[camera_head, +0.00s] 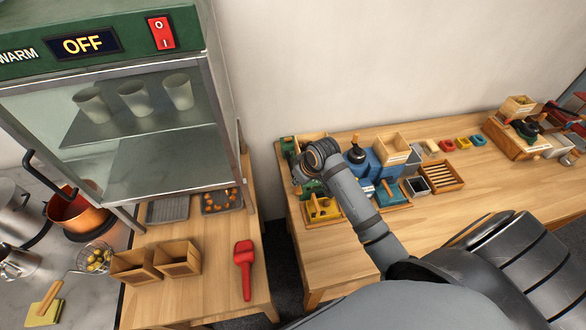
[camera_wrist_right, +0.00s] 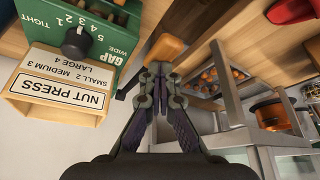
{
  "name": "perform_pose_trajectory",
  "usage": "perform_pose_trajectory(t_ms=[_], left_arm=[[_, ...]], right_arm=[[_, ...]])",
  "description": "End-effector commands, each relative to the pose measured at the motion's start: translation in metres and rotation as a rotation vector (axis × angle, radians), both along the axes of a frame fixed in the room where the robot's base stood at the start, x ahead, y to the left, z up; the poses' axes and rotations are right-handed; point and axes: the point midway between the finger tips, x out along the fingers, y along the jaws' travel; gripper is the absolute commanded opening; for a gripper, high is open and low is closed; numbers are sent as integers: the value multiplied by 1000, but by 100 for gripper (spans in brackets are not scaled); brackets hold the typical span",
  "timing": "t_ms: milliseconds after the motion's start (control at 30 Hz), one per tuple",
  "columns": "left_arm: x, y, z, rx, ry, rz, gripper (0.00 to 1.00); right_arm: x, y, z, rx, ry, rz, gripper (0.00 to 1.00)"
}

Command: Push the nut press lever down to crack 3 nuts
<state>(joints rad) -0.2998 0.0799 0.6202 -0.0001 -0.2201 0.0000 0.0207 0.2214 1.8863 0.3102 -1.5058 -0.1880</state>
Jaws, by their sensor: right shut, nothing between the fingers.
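The green nut press (camera_head: 289,146) stands at the left end of the right-hand table, partly hidden by my right arm. In the right wrist view, its green body (camera_wrist_right: 98,42) carries a gap dial and a "NUT PRESS" label (camera_wrist_right: 58,91). A lever with a wooden handle (camera_wrist_right: 167,47) shows just beyond the fingertips of my right gripper (camera_wrist_right: 160,70); I cannot tell whether they touch. The gripper is shut and empty. In the head view, my right wrist covers much of the press. No nuts show inside the press. My left gripper is out of view.
Chestnuts lie in a tray (camera_head: 221,208) under the glass warmer (camera_head: 120,130), marked OFF. A red scoop-like tool (camera_head: 245,268) and wooden boxes (camera_head: 178,260) are on the left table. A yellow tray (camera_head: 322,210), a wooden crate (camera_head: 393,149) and a slatted tray (camera_head: 443,176) crowd the press.

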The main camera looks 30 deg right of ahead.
Motion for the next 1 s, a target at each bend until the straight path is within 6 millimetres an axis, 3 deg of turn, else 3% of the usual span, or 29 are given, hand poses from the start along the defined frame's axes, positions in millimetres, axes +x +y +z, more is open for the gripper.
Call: perform_pose_trajectory(t_ms=[300, 633, 1000], left_arm=[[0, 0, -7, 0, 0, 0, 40], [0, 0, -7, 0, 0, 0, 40], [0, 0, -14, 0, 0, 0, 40]], right_arm=[[-3, 2, -22, 2, 1, 1, 0], [-3, 2, -23, 2, 3, 0, 0], [-7, 2, -45, 0, 3, -1, 0]])
